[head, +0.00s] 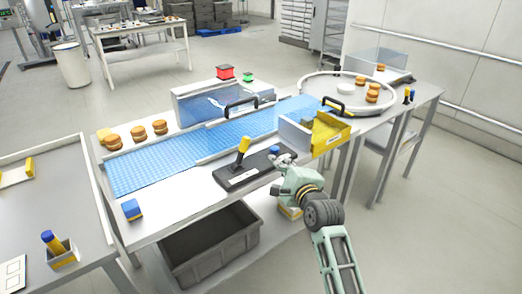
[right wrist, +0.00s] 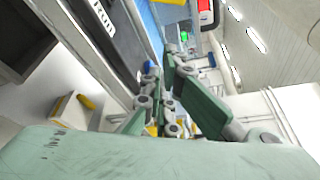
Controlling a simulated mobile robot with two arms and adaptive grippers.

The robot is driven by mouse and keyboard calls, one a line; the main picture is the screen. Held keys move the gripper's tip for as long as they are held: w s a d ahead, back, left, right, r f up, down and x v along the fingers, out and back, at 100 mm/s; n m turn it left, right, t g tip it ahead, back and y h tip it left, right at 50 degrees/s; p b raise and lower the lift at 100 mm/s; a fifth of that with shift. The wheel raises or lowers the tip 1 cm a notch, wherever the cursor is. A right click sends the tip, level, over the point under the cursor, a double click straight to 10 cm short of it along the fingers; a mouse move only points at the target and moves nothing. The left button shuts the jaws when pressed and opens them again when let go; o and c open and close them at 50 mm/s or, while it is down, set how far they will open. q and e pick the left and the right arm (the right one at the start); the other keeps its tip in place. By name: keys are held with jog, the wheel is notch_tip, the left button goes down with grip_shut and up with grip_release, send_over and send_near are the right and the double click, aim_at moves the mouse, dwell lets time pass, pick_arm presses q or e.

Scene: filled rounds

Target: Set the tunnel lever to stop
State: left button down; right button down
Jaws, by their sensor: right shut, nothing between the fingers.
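The tunnel lever (head: 242,150), with a yellow grip on a dark stem, rises from a black base plate (head: 228,182) in front of the blue conveyor. In the head view it leans slightly to the right. The plate has white labels; one label (right wrist: 103,17) shows large in the right wrist view, its text hard to read. My right gripper (head: 279,159) is shut and empty at the right end of the plate, close by a blue knob (head: 274,150) and apart from the lever. The wrist view shows its fingers (right wrist: 165,82) but not the yellow grip. My left gripper is out of view.
A blue conveyor (head: 160,163) runs through a tunnel housing (head: 190,108). Filled rounds (head: 138,132) sit at the left and on a round table (head: 318,90). A blue block (head: 131,210) lies front left; a grey crate (head: 212,262) is below.

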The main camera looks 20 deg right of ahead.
aim_at(242, 153)
jog(key=w, duration=0.6)
jog(key=w+f, duration=0.1)
jog(key=w, duration=0.2)
jog(key=shift+w+a+f, duration=0.1)
jog(key=shift+w+a, duration=0.05)
jog(key=shift+w, duration=0.15)
jog(key=a+p, duration=0.1)
jog(key=s+a+r+p, duration=0.1)
jog(key=a, duration=0.1)
jog(key=shift+s+r, duration=0.1)
jog(key=shift+r, duration=0.1)
jog(key=shift+s+a+r, duration=0.1)
jog(key=shift+s+a, duration=0.05)
jog(key=shift+a, duration=0.15)
jog(key=shift+d, duration=0.1)
